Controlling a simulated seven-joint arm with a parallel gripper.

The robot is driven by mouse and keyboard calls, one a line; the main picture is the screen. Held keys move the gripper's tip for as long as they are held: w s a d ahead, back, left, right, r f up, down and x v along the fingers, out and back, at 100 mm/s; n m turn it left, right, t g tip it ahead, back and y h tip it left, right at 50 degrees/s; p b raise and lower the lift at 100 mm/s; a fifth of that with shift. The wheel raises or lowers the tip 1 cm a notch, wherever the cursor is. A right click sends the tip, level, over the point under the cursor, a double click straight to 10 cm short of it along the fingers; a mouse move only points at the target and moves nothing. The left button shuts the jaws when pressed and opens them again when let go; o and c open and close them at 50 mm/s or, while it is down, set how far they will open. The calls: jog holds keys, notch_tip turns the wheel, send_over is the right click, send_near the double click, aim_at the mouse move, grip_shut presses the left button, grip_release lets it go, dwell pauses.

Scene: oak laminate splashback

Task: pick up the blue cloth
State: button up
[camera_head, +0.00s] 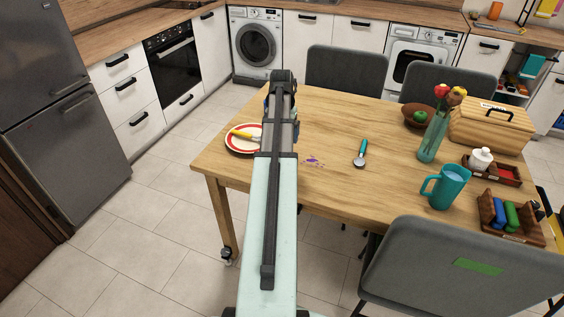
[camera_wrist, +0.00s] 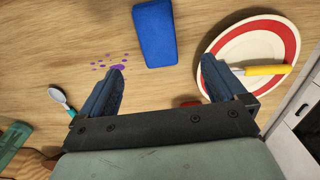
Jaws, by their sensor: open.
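The blue cloth (camera_wrist: 155,34) is a folded, flat block on the wooden table, seen in the wrist view just beyond my fingertips at the top middle. My gripper (camera_wrist: 160,80) is open and empty, its two dark blue fingers spread wide. The cloth lies ahead of the gap between them, apart from both fingers. In the head view my arm covers most of that spot, so I cannot make out the cloth clearly there.
A red-rimmed plate (camera_head: 234,147) with a yellow-handled utensil (camera_head: 243,134) lies beside the cloth. Purple spots (camera_head: 315,162) and a teal-handled spoon (camera_head: 361,153) lie on the other side. A vase (camera_head: 433,137), mug (camera_head: 446,186) and wooden box (camera_head: 490,128) crowd the table's right.

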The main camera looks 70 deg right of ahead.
jog(key=shift+s+f, duration=0.15)
jog(key=shift+f, duration=5.1)
jog(key=c, duration=1.1)
jog(key=shift+r, duration=0.1)
jog(key=shift+c, duration=0.2)
notch_tip(320, 180, up, 10)
